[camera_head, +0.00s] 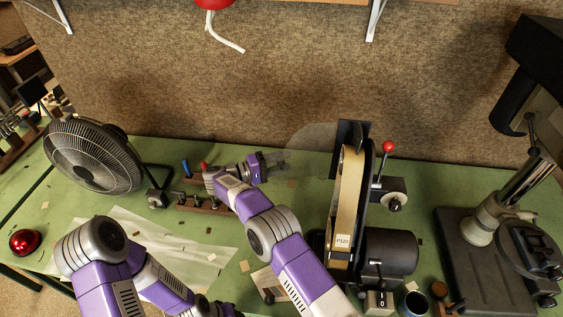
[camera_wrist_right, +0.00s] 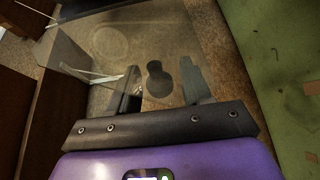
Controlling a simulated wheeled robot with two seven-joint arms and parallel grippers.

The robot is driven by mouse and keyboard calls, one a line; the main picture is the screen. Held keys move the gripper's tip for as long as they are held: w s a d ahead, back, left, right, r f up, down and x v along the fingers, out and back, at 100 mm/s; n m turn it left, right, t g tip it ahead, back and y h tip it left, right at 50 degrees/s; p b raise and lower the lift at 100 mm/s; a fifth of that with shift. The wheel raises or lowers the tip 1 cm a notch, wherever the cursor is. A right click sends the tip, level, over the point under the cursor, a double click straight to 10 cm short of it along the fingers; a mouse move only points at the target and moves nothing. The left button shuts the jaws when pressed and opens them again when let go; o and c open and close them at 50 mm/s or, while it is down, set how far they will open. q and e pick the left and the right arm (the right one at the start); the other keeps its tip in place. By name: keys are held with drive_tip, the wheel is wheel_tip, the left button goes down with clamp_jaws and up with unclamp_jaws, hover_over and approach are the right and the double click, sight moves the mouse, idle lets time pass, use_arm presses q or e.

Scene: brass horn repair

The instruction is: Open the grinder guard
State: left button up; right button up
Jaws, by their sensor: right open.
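The belt grinder (camera_head: 345,200) stands right of centre on the bench, with a tan belt and a dark motor. Its guard (camera_head: 308,140) looks like a clear, faint panel left of the belt top. My right gripper (camera_head: 277,162) is at the left lower edge of this panel. In the right wrist view the clear panel (camera_wrist_right: 115,42) spreads ahead of my open right gripper (camera_wrist_right: 163,80). A dark knob (camera_wrist_right: 157,82) shows between the fingers; I cannot tell whether they touch it. My left arm shows at the lower left, its fingers out of frame.
A fan (camera_head: 92,155) stands at the left, near a red button (camera_head: 25,241). A wooden rack (camera_head: 205,205) with small tools lies under my right arm. A red-knobbed lever (camera_head: 387,147) is right of the belt. A drill press (camera_head: 480,225) stands at the far right.

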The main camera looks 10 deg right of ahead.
drive_tip(key=shift+a, duration=0.15)
drive_tip(key=s+a+b, duration=0.1)
drive_tip(key=a+b, duration=0.3)
drive_tip(key=a, duration=0.3)
drive_tip(key=shift+s, duration=0.2)
drive_tip(key=shift+a, duration=0.1)
